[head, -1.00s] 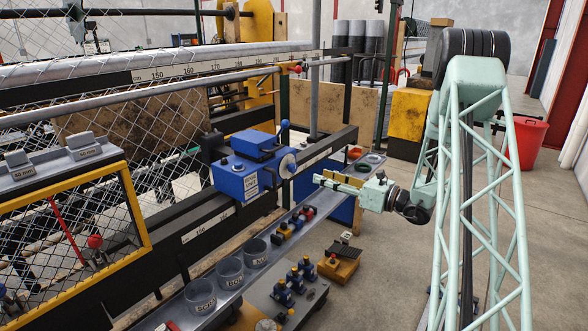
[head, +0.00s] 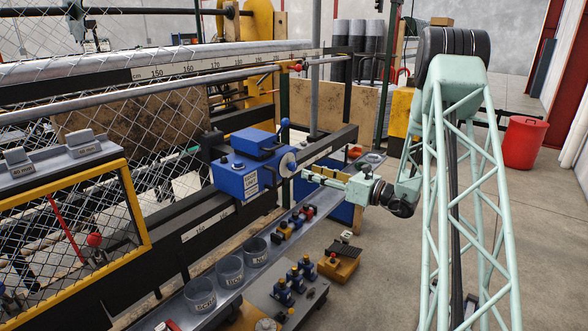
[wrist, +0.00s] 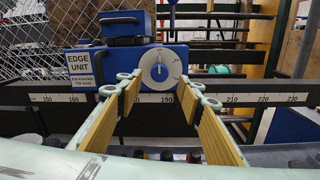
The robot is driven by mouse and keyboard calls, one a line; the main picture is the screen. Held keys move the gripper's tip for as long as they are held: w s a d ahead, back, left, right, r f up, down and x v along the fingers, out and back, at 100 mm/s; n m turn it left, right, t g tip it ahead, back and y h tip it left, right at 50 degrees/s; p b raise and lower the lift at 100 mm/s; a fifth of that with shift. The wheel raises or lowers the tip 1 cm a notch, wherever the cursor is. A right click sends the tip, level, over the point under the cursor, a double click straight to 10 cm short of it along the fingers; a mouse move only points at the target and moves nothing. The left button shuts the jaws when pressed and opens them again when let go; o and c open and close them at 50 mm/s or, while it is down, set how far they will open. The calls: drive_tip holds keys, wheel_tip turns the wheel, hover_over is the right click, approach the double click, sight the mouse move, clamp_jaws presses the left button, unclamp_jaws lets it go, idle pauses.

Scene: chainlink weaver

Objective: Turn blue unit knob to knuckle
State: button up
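The blue edge unit (head: 240,176) sits on the dark rail in the head view and fills the upper left in the wrist view (wrist: 85,58). The knob's edge shows in the head view (head: 288,164). My gripper (wrist: 161,92) is open and empty, its two yellow-padded fingers spread left and right just below the knob's centre line. In the head view my gripper (head: 307,175) is close to the knob; contact cannot be told.
A blue lever (head: 284,130) stands up behind the knob. A long rail with a number scale (wrist: 250,99) runs below the unit. Labelled cups (head: 229,272) and small blue, red and yellow parts (head: 302,272) lie lower down.

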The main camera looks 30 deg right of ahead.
sight(295, 167)
drive_tip(key=shift+b+x, duration=0.45)
drive_tip(key=shift+x, duration=4)
drive_tip(key=shift+c, duration=0.4)
drive_tip(key=c, duration=0.8)
